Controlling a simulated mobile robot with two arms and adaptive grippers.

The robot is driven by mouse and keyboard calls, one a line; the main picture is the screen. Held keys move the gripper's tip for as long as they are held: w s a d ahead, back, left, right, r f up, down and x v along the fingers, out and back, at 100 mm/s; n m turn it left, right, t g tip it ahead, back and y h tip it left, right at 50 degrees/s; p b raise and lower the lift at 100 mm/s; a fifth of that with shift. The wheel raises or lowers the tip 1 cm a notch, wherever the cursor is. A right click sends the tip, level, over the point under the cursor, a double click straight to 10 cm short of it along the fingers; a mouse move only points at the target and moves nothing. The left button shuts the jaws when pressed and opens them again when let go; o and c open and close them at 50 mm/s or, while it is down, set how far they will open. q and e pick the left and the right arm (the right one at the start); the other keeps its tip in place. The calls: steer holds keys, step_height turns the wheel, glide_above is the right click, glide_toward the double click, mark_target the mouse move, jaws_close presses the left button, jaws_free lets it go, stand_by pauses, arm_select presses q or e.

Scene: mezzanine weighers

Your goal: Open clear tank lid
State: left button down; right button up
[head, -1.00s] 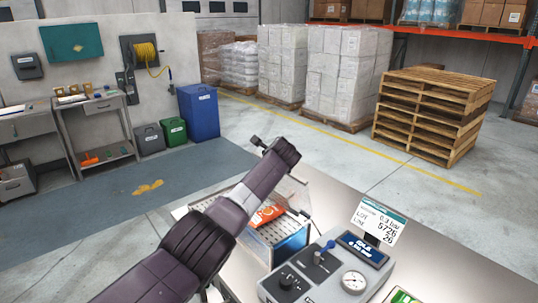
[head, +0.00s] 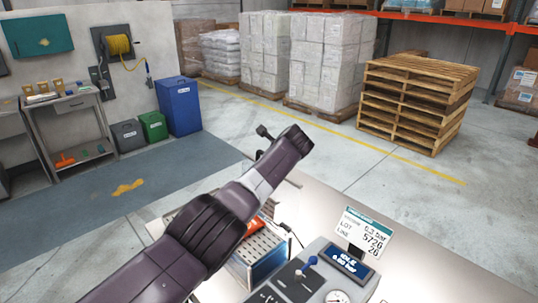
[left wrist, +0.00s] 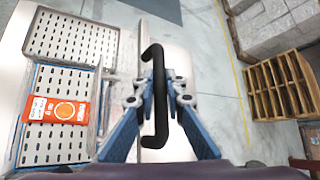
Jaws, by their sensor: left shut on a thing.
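The clear tank (head: 268,262) stands on the bench, partly hidden behind my left arm in the head view. In the left wrist view its perforated floor (left wrist: 40,145) shows, with an orange packet (left wrist: 58,111) lying inside. The black bar handle (left wrist: 153,58) of the lid stands between the blue fingers of my left gripper (left wrist: 153,98), which is shut on it. The lid (left wrist: 140,45) seems to show nearly edge-on beside the handle, away from the tank floor; its exact angle is unclear. My right gripper is not in view.
A second perforated tray (left wrist: 72,38) lies beside the tank. A control console (head: 318,275) with a display, knobs and a gauge stands right of the tank, with a label sign (head: 363,232). Stacked pallets (head: 415,100) and wrapped loads stand on the floor beyond the bench.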

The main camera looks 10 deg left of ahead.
arm_select(q)
steer(key=shift+s+a+f, duration=0.1)
steer(key=shift+s+f, duration=0.05)
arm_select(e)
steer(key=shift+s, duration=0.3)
arm_select(q)
steer(key=c, duration=2)
jaws_free()
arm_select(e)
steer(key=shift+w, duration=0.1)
arm_select(q)
steer(key=shift+s+d+r, duration=0.35)
steer(key=shift+r, duration=0.2)
steer(key=v, duration=1)
steer(key=shift+s+d+r, duration=0.1)
steer(key=shift+s+r, duration=0.05)
steer(key=shift+s, duration=0.25)
